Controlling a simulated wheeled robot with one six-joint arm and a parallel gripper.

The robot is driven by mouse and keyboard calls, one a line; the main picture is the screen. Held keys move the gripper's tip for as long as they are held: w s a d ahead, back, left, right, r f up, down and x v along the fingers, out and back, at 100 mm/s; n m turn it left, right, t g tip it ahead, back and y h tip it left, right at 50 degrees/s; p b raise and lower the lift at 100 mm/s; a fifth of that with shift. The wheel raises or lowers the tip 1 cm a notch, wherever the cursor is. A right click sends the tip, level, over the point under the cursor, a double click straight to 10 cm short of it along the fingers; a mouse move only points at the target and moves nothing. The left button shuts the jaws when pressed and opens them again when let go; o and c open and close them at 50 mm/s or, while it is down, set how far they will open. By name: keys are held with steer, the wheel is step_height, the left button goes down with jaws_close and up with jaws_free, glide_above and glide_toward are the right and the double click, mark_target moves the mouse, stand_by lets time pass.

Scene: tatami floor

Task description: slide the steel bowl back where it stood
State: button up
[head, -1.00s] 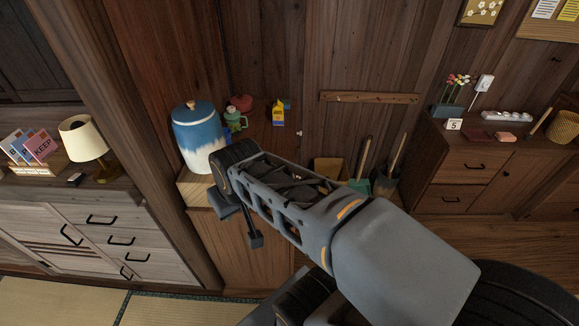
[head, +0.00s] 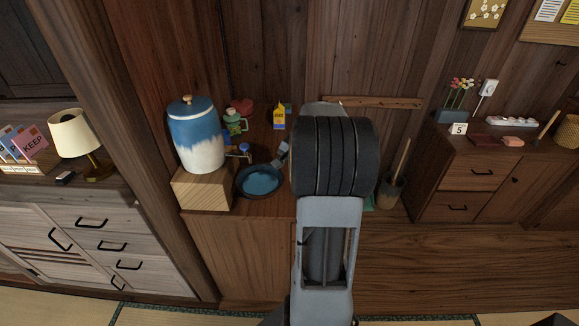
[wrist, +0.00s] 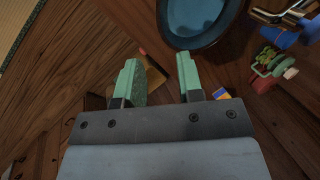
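A round bowl (head: 260,181) with a dark rim and blue-looking inside stands on the wooden cabinet top, below the tap of a blue and white crock (head: 197,140). It is the only bowl I see; whether it is steel is unclear. Part of the bowl (wrist: 203,18) shows at the top of the wrist view. My gripper (wrist: 158,80) is open, its two green-tipped fingers apart with nothing held between them. The bowl lies beyond the fingertips, toward the right finger; I see no clear contact. In the head view my wrist hides most of the gripper.
The crock stands on a wooden block (head: 203,190) left of the bowl. A metal tap (wrist: 283,16) is close to the bowl. A bucket with a handle (head: 391,190) is at right.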

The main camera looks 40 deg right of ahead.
steer(key=x, duration=1.3)
steer(key=shift+w+a+f, duration=0.1)
steer(key=shift+w+f, duration=0.1)
steer(key=shift+f, duration=0.15)
jaws_close()
